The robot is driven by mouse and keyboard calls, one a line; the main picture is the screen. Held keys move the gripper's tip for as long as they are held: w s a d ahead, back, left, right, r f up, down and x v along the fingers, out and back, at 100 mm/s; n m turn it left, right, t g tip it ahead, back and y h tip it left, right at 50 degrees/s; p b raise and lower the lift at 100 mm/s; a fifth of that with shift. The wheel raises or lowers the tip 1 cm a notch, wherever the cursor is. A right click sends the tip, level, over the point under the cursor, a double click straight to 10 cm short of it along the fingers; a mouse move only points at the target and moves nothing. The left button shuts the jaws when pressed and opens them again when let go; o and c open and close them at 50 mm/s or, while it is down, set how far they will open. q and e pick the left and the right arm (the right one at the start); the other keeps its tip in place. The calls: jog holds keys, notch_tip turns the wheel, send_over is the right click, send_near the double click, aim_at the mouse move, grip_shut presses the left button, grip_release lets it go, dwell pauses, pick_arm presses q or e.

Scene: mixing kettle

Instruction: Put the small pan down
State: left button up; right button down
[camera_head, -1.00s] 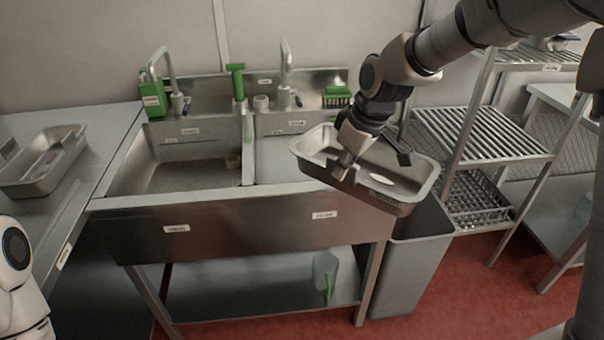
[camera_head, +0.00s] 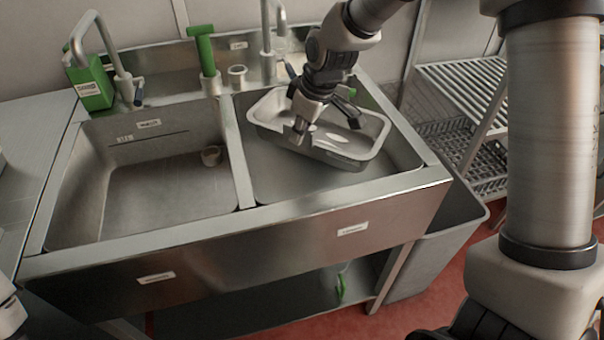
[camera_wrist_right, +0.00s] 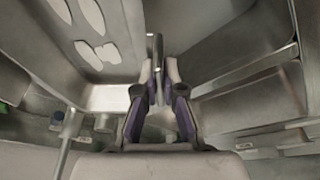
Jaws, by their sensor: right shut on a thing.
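The small pan (camera_head: 345,160) is a shallow steel rectangle with a few white oval shapes inside it. In the head view it is over the right basin (camera_head: 395,165) of the sink, slightly tilted; I cannot tell whether it touches the basin. My right gripper (camera_head: 302,130) is shut on the pan's near left wall. In the right wrist view the gripper (camera_wrist_right: 158,88) pinches the pan's rim, and the pan (camera_wrist_right: 125,62) with the white ovals lies to the left. My left gripper is not in view.
A grey bin (camera_head: 440,250) and a wire rack (camera_head: 460,85) are to the right.

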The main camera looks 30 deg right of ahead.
notch_tip(320, 180, down, 14)
jog(key=shift+w+b, duration=0.1)
jog(key=shift+b, duration=0.95)
jog(key=shift+f, duration=0.15)
jog(key=c, duration=1.3)
grip_release()
